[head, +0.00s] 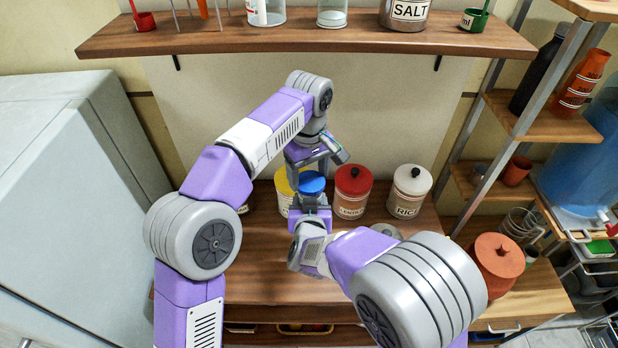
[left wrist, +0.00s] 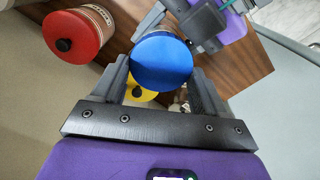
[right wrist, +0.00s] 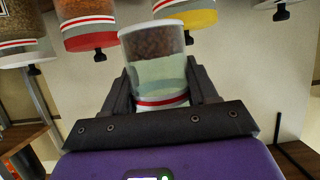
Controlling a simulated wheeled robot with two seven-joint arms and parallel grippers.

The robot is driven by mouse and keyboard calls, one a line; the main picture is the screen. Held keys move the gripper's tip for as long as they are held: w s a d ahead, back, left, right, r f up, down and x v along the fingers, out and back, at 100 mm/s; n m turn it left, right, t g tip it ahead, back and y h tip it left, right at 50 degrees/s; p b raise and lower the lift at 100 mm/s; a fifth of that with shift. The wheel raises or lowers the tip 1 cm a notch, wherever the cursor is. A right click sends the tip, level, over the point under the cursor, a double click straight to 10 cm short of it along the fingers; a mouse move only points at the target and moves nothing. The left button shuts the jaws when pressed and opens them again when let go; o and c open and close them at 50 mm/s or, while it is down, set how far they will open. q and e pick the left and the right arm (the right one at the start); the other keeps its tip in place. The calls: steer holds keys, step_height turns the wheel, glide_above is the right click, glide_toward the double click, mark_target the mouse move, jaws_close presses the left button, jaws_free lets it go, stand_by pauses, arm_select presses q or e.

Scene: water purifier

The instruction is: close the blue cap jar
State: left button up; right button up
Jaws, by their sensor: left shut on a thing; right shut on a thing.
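The blue cap (head: 312,183) is in front of the yellow-lidded jar. In the left wrist view the cap (left wrist: 162,62) sits between the fingers of my left gripper (left wrist: 160,72), which is shut on it from above. My right gripper (right wrist: 160,82) is shut on the clear jar body (right wrist: 155,48), which has brown contents, a pale label and a red band. In the head view my right gripper (head: 311,200) is just below the cap. The cap is over the jar. Whether it is seated on the rim is hidden.
A yellow-lidded jar (head: 284,190) stands behind the held jar. A red-lidded jar (head: 353,190) and a white-lidded rice jar (head: 410,190) stand to the right on the wooden counter (head: 262,288). A wall shelf (head: 300,40) is above.

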mark_target(312, 179)
arm_select(q)
steer(key=shift+f, duration=0.9)
steer(key=shift+f, duration=0.55)
steer(key=m, duration=0.4)
steer(key=shift+d+m, duration=0.1)
steer(key=shift+m, duration=0.3)
steer(key=m, duration=0.3)
steer(key=shift+d+m, duration=0.1)
steer(key=shift+m, duration=0.3)
steer(key=m, duration=0.3)
steer(key=shift+d+m, duration=0.1)
steer(key=shift+m, duration=0.3)
steer(key=m, duration=0.4)
steer(key=shift+s+d, duration=0.1)
